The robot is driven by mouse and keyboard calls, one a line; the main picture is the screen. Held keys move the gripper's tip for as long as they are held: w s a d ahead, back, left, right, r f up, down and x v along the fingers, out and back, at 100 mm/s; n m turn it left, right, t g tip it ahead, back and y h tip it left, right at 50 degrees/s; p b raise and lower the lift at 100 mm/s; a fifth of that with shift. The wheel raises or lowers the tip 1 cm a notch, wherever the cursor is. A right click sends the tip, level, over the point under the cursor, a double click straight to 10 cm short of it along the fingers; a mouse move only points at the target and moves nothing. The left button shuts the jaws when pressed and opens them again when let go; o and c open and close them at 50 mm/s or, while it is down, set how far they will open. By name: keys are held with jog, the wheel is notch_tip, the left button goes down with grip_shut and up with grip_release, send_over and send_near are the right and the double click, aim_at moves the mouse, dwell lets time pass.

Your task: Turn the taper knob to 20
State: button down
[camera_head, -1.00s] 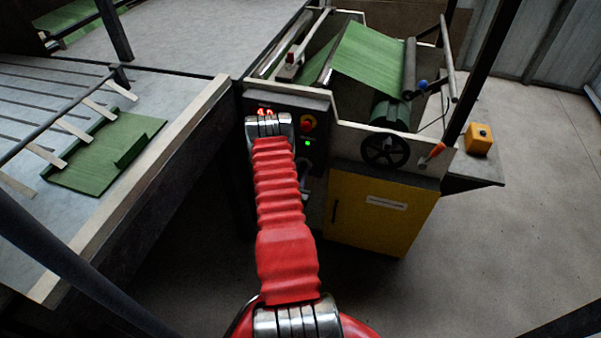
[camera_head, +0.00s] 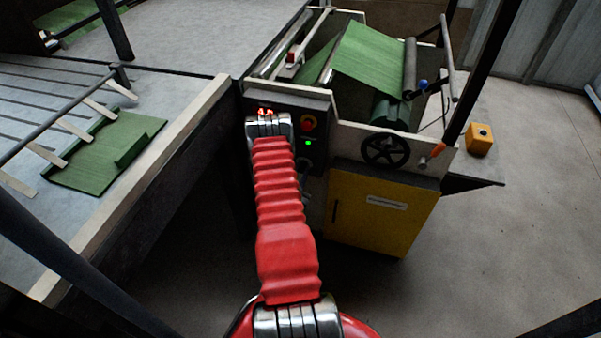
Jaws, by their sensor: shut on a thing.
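The control panel (camera_head: 318,148) is on the front left of the machine. A small lit red display (camera_head: 265,111) shows at its top left, partly covered by my arm, and its digits are too small to read. A little grey metal of my gripper (camera_head: 303,166) shows at the panel's lower part, just right of my red-sleeved arm. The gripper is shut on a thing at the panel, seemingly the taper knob. The knob itself, its pointer and its scale are hidden behind my arm and gripper.
A black handwheel (camera_head: 386,150) and a yellow cabinet door (camera_head: 378,215) are to the right. A table (camera_head: 150,197) with green sack material stands left.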

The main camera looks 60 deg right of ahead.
jog(key=m, duration=0.7)
jog(key=shift+s+d, duration=0.1)
jog(key=shift+d, duration=0.05)
dwell(0.4)
jog(key=c, duration=1.5)
grip_release()
jog(key=shift+a, duration=0.25)
jog(key=shift+a, duration=0.3)
jog(key=a, duration=0.4)
jog(key=s+a, duration=0.1)
jog(key=a, duration=0.3)
jog(key=s+a, duration=0.1)
jog(key=a, duration=0.3)
jog(key=shift+a, duration=0.35)
